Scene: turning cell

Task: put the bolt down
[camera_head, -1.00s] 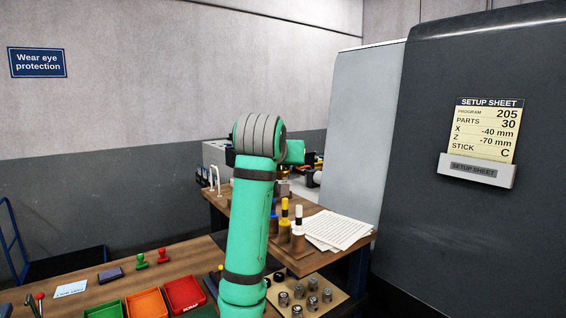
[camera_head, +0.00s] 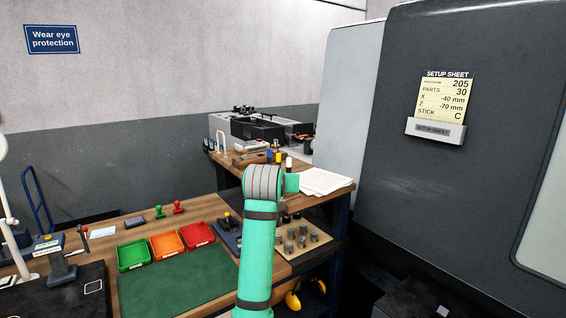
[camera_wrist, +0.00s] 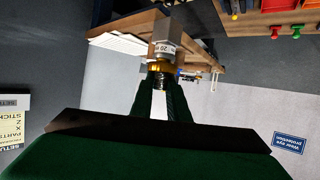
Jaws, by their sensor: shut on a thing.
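In the wrist view my gripper (camera_wrist: 160,88) is shut on the bolt (camera_wrist: 163,57), a short grey piece with a printed label, a gold band and a dark lower part. The bolt is held up at the fingertips, with a wooden bench top (camera_wrist: 207,68) and papers (camera_wrist: 118,43) in the background. I cannot tell that it touches anything but the fingers. In the head view my green arm (camera_head: 258,240) reaches forward, and my gripper and the bolt are hidden behind it.
Green (camera_head: 134,254), orange (camera_head: 167,246) and red (camera_head: 197,234) trays sit behind a green mat (camera_head: 180,285). Right of my arm are a board of grey metal pieces (camera_head: 303,237) and papers (camera_head: 324,182). A dark machine (camera_head: 450,190) fills the right.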

